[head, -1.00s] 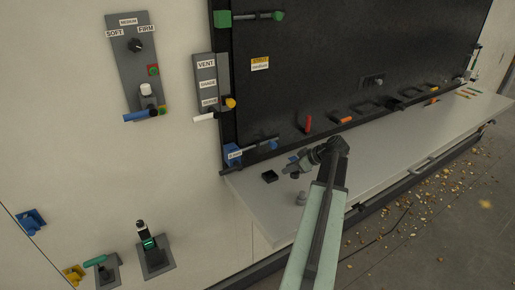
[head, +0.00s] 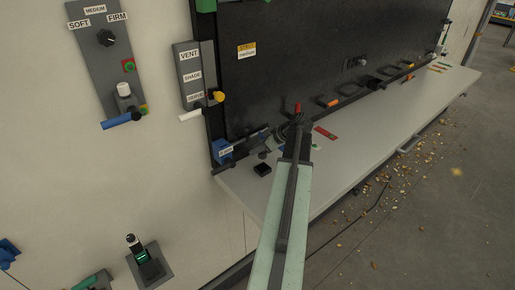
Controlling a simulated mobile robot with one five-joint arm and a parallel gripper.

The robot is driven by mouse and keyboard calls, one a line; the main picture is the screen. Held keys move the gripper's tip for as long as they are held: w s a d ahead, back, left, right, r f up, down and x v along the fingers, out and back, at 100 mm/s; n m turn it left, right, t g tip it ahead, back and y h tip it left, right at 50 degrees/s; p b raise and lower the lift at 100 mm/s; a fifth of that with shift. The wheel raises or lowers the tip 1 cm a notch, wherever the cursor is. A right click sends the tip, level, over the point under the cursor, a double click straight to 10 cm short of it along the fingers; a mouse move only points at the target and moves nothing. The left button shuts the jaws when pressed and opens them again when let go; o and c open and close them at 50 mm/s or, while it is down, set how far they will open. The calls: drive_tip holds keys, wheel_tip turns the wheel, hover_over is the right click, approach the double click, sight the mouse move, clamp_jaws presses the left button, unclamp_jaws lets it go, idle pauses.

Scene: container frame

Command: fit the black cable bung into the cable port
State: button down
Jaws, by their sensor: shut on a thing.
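My gripper (head: 264,146) is at the left end of the pale shelf, close to the dark panel, with its arm reaching up from below. It is shut on a small dark piece (head: 263,154), which looks like the black cable bung; the fingers hide part of it. A low black square fitting (head: 262,169) sits on the shelf just in front of and below the gripper. It may be the cable port, but its opening is too small to make out. The held piece appears apart from the fitting, behind it; the exact gap cannot be told.
A blue latch (head: 222,151) stands left of the gripper on the panel frame. A red strip (head: 325,132) lies on the pale shelf (head: 390,135) right of my arm. Orange and black handles line the panel's lower edge. Wall control plates are at left; crumbs litter the floor.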

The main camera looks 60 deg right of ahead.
wheel_tip(320, 180, down, 5)
drive_tip(key=b, duration=0.5)
drive_tip(key=shift+s+f, duration=0.1)
drive_tip(key=shift+f, duration=0.05)
drive_tip(key=shift+f+b, duration=1.05)
drive_tip(key=shift+b, duration=0.15)
idle(0.6)
drive_tip(key=shift+d+r+p, duration=0.15)
drive_tip(key=shift+r+p, duration=2.55)
drive_tip(key=shift+f, duration=0.15)
drive_tip(key=shift+f+b, duration=1.25)
drive_tip(key=shift+b, duration=0.15)
